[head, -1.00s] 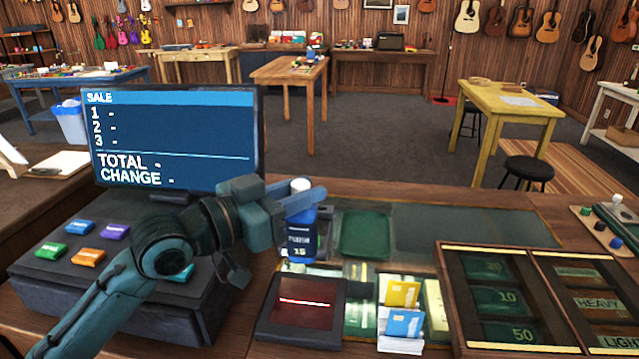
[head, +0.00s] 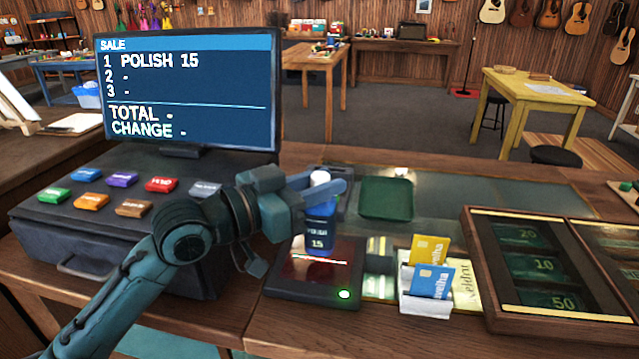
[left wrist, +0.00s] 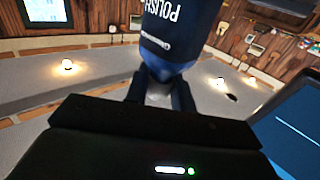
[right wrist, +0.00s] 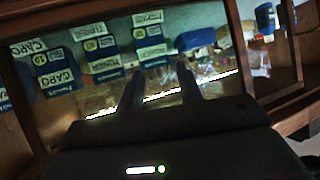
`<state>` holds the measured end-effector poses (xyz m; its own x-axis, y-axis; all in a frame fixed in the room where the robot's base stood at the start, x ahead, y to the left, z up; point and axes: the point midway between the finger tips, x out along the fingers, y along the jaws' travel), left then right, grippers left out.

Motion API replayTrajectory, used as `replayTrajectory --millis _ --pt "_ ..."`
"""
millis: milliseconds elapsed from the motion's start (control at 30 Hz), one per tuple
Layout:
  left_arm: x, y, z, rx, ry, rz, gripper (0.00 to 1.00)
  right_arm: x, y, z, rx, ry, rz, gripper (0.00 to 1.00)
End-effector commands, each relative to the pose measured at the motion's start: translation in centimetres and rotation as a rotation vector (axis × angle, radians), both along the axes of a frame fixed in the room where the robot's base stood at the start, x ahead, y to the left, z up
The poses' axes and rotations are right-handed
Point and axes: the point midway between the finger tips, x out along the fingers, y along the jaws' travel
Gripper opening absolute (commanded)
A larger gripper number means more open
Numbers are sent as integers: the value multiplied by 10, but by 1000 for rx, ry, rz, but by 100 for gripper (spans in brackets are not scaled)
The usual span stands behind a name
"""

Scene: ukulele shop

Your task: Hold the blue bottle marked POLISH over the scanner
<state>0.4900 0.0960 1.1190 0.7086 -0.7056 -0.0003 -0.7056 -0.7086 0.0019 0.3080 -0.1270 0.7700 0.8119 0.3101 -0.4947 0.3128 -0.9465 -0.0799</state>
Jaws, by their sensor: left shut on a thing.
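The blue bottle (head: 318,232) with a white cap is upright in the head view, its label showing 15. It is over the scanner (head: 312,292), a dark flat box with a red glass window and a lit green light. I cannot tell how large the gap beneath the bottle is. My left gripper (head: 322,188) is shut on the bottle near its top. In the left wrist view the bottle (left wrist: 178,30) shows its POLISH lettering between the fingers. My right gripper (right wrist: 160,85) is open with nothing between its fingers, seen only in the right wrist view.
The register screen (head: 190,95) reads POLISH 15 on line 1. A card holder (head: 425,303) stands right of the scanner, a green tray (head: 386,198) behind it, and a cash drawer (head: 480,280) further right. Boxed capos and tuners (right wrist: 100,45) lie before my right gripper.

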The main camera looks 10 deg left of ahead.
Motion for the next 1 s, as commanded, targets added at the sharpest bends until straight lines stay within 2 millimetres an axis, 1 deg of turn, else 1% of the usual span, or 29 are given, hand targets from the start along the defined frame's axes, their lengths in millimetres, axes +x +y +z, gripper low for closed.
replayTrajectory --millis 367,533,667,833,1000 --pt "0 0 2 -1 -2 0 0 2 0 5 10 -4 -11 36" --pt "0 0 24 1 -2 1 0 1 -2 24 -12 -7 -8 36" --pt "0 1 39 1 -3 1 0 0 -3 34 -38 -1 -2 36" --pt "0 0 60 1 -4 1 0 -6 -12 30 -61 51 -14 36" --pt "0 0 80 0 -3 1 0 -8 -21 35 -76 83 -39 36"
